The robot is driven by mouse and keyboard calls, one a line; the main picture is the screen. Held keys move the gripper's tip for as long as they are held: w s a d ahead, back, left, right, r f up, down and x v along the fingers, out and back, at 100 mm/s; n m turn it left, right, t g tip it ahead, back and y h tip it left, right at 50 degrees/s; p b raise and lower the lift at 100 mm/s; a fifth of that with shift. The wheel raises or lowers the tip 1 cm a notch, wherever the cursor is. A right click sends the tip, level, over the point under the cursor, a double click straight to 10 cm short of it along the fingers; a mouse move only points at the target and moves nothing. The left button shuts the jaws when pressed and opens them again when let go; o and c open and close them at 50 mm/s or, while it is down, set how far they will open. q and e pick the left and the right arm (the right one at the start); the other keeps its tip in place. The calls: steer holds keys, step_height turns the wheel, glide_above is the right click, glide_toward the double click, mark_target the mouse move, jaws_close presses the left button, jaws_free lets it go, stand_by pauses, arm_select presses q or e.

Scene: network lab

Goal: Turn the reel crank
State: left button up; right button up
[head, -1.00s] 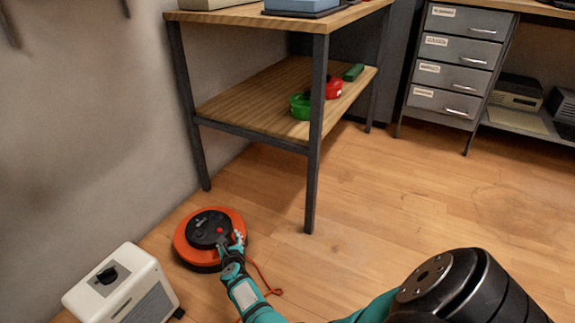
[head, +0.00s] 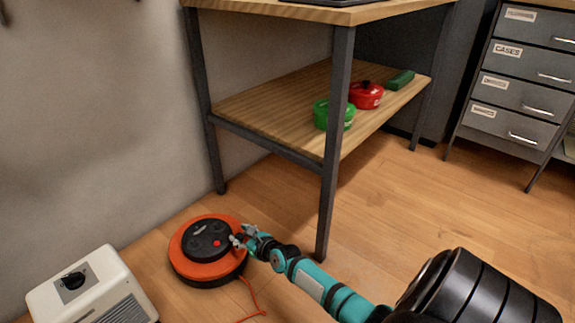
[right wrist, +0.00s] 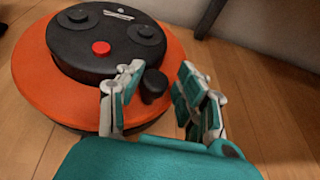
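The orange cable reel (head: 186,270) lies flat on the wooden floor. Its black hub (right wrist: 78,55) has a red button and round black knobs. My right gripper (head: 240,241) is at the right edge of the hub. In the right wrist view, the right gripper (right wrist: 160,76) is open, its fingers apart. A black crank knob (right wrist: 153,86) shows between the fingers, closer to the left finger. I cannot tell whether that finger touches it. My left gripper is not in view.
A white heater-like box (head: 97,285) stands left of the reel. A metal-legged bench (head: 331,190) stands behind and right, with green (head: 322,117) and red (head: 366,96) pots on its lower shelf. An orange cable (head: 254,300) trails on the floor. Open floor (head: 400,220) lies to the right.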

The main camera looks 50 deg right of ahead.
steer(key=shift+p+v, duration=0.8)
steer(key=shift+p, duration=0.3)
steer(key=s+r+p, duration=0.3)
steer(key=s+p, duration=0.2)
steer(key=s, duration=0.4)
steer(key=s+r+n+p, duration=0.1)
steer(key=s+r+p, duration=0.2)
steer(key=s, duration=0.6)
steer(key=shift+d+n+g+p, duration=0.25)
steer(key=shift+n+g+p, duration=0.05)
steer(key=shift+p, duration=0.8)
